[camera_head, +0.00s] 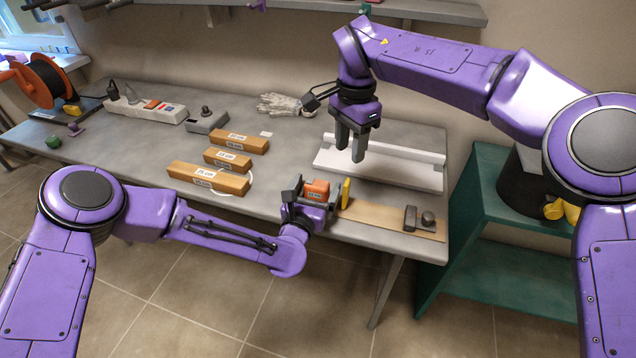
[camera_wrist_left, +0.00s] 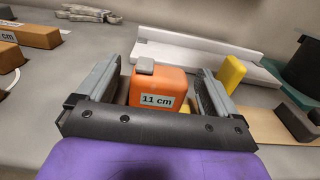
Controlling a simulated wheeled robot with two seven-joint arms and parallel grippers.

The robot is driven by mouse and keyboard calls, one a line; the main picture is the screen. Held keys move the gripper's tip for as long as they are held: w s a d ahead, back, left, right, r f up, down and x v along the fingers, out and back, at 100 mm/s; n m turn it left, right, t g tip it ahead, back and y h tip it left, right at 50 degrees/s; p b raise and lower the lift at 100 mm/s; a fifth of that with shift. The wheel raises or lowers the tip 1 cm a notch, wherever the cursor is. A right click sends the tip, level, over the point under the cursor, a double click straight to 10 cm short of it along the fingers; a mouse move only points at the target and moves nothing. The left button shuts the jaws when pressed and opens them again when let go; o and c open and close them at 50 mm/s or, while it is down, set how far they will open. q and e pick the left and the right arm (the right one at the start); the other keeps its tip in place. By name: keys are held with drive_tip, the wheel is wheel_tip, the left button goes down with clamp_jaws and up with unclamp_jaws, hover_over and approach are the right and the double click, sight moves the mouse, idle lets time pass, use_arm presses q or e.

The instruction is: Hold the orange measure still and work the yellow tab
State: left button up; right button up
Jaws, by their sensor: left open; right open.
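The orange measure (camera_head: 317,190) stands near the front edge of the table; in the left wrist view it (camera_wrist_left: 172,84) bears an "11 cm" label and a small grey button on top. The yellow tab (camera_head: 345,193) is just right of it, and it also shows in the left wrist view (camera_wrist_left: 231,73). My left gripper (camera_head: 315,189) is open, with its fingers on either side of the measure; I cannot tell whether they touch it. My right gripper (camera_head: 350,147) is open and empty, pointing down above the table, behind and above the tab.
A white channel (camera_head: 385,175) lies behind. Several labelled wooden blocks (camera_head: 208,178) stand left. A glove (camera_head: 280,103) lies at the back. A green shelf (camera_head: 470,210) stands right of the table.

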use_arm(q)
drive_tip(key=shift+x, duration=1.45)
drive_tip(key=shift+c, duration=0.3)
drive_tip(key=shift+c, duration=0.9)
drive_tip(key=c, duration=1)
use_arm(e)
drive_tip(key=shift+o, duration=0.3)
